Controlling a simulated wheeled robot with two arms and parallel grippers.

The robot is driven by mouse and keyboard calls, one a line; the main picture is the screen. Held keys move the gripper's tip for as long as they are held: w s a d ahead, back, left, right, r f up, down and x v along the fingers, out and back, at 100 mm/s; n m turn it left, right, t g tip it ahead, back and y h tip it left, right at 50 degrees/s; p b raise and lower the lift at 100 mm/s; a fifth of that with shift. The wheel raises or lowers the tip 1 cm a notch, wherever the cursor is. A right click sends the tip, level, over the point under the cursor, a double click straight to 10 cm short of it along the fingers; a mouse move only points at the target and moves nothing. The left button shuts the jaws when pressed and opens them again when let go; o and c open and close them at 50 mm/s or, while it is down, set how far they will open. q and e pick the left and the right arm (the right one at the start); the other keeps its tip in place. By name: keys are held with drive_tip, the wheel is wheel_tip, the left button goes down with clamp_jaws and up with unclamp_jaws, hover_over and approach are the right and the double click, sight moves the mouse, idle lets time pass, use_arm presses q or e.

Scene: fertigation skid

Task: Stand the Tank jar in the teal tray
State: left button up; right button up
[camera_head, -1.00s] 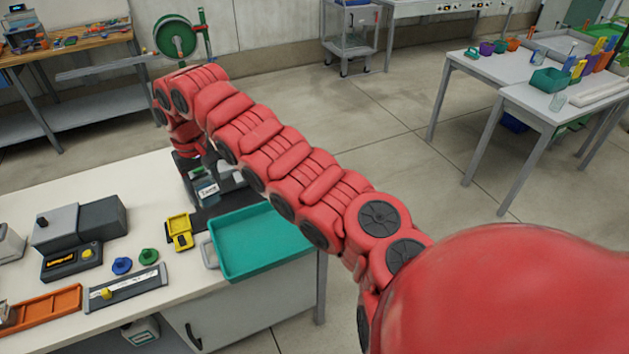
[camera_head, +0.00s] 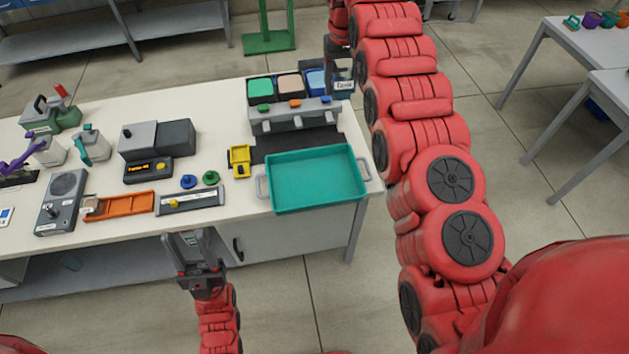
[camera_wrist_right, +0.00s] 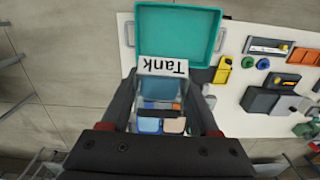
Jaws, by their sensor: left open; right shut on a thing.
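The Tank jar (camera_head: 343,86) is a clear jar with a white label reading "Tank". My right gripper (camera_head: 338,62) is shut on it and holds it up near the table's far right corner, behind the teal tray. In the right wrist view the jar (camera_wrist_right: 162,67) sits between the fingers, its label toward the tray. The teal tray (camera_head: 318,182) is shallow, empty and has side handles; it lies at the table's front right edge and also shows in the right wrist view (camera_wrist_right: 180,32). My left gripper (camera_head: 193,246) is open and empty in front of the table.
A grey unit (camera_head: 293,120) with green, tan and blue bins stands behind the tray, close to the held jar. A yellow item (camera_head: 239,160) stands left of the tray. An orange tray (camera_head: 126,203) and a grey box (camera_head: 158,139) are farther left.

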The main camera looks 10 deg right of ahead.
drive_tip(key=shift+a+r, duration=0.1)
drive_tip(key=shift+a, duration=0.2)
drive_tip(key=shift+a, duration=0.1)
idle(0.3)
